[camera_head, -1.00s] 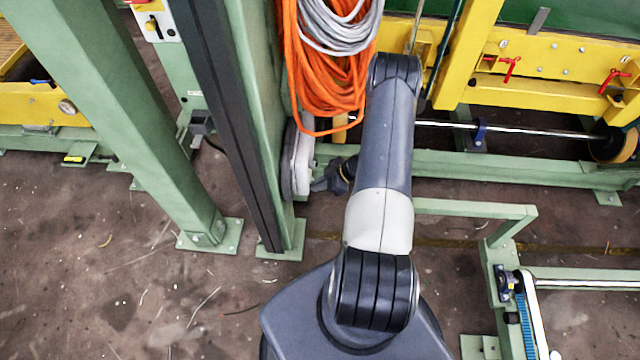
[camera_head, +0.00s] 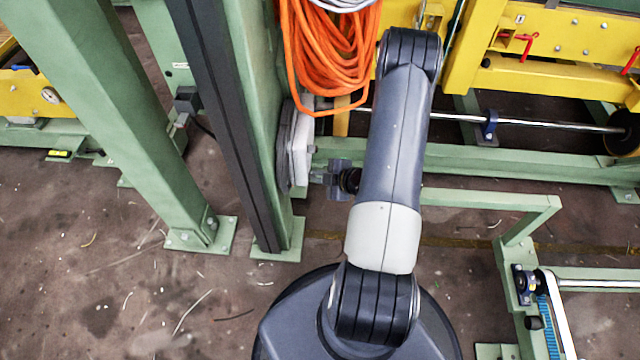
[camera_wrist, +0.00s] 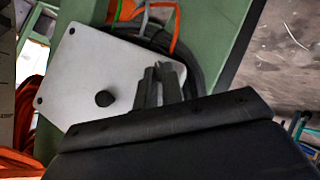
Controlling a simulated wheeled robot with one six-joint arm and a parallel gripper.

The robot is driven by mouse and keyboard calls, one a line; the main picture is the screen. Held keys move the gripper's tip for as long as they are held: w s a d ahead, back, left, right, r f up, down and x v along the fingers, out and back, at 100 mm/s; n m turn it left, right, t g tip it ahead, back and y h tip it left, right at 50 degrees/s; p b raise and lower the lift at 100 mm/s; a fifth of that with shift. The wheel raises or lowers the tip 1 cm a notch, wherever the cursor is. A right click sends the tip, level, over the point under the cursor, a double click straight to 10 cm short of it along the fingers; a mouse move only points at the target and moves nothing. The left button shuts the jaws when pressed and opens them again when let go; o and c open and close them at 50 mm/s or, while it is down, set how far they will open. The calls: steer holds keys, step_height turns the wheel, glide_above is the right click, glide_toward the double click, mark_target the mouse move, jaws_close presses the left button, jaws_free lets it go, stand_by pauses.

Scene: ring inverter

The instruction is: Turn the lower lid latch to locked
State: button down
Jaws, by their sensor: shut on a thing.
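The light grey box lid (camera_wrist: 85,75) is on the side of a green post. It shows edge-on in the head view (camera_head: 300,150). A round black knob (camera_wrist: 104,99) sticks out of the lid, and dark screws sit at its corners. My gripper (camera_wrist: 162,75) is at the lid, beside the black knob and apart from it. Its fingers are close together, shut on the lower lid latch, which they hide; its turn position cannot be told. In the head view my gripper (camera_head: 318,177) reaches the lower part of the box from the right.
Orange cable coils (camera_head: 330,60) hang above the box, close to my arm. The green post (camera_head: 250,90) stands directly left of the box. A low green frame (camera_head: 500,203) lies to the right, and yellow machinery (camera_head: 555,75) stands behind. Open floor (camera_head: 130,300) shows at lower left.

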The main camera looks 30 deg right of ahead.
steer(key=shift+s+a+f+n+t+h+b, duration=0.2)
steer(key=shift+n+t+b, duration=0.85)
steer(key=shift+b, duration=1.6)
steer(key=shift+d+f+n+t+h+b, duration=0.1)
steer(key=shift+f+n+t+h+b, duration=0.15)
steer(key=shift+n+t+b, duration=1.65)
steer(key=shift+s+a+f+m+t+h+b, duration=0.2)
steer(key=shift+t+b, duration=0.35)
steer(key=shift+b, duration=2.9)
steer(key=shift+w+n, duration=0.1)
steer(key=shift+n, duration=0.15)
steer(key=c, duration=1.5)
jaws_free()
steer(key=shift+c, duration=0.2)
steer(key=shift+d+r, duration=0.1)
